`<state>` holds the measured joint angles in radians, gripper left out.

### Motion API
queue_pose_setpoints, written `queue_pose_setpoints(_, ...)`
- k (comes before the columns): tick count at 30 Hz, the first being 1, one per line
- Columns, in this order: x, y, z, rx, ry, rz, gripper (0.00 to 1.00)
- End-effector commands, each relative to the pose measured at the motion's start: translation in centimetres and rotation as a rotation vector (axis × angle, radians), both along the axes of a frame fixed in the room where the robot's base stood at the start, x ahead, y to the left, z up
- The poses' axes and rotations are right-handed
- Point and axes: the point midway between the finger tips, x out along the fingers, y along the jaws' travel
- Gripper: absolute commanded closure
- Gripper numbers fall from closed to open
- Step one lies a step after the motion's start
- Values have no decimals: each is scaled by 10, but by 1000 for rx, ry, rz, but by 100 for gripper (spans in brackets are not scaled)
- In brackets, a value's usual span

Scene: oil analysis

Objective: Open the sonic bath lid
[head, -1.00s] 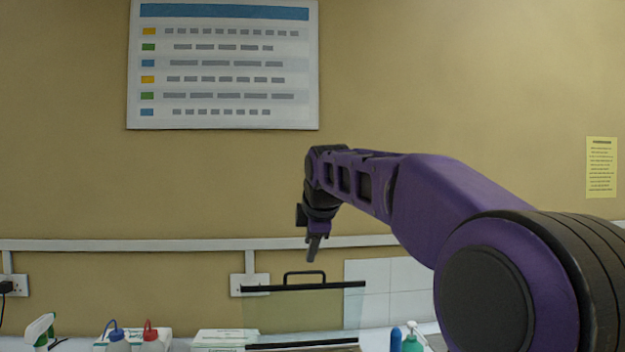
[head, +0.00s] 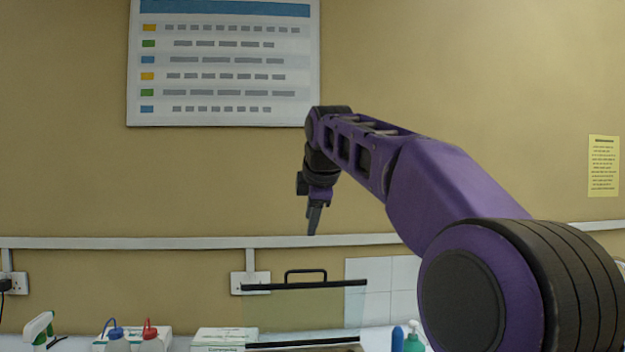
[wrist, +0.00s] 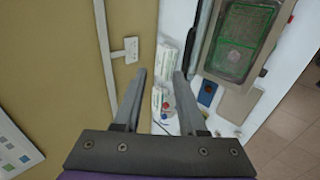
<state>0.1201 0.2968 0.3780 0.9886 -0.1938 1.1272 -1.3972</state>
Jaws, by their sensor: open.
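The sonic bath lid (head: 306,306) is a clear panel with black edge strips and a black handle (head: 305,272) on top. It stands about upright in the head view. In the wrist view the sonic bath (wrist: 212,58) shows from above as a grey-rimmed basin with a green mesh basket (wrist: 243,35) inside, its top uncovered. The lid is hard to make out there. My gripper (head: 314,222) hangs pointing down above the handle, apart from it. Its fingers are spread and empty in the wrist view (wrist: 160,72).
A spray bottle (head: 40,328) is farther left; a green pump bottle (head: 413,341) is at right. The wall behind carries sockets (head: 249,284).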

Motion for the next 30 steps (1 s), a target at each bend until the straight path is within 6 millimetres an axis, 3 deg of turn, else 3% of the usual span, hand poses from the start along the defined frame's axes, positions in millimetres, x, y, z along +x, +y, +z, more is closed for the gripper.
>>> queue_pose_setpoints(30, -7, 0, 72, 0, -2, 3, 59)
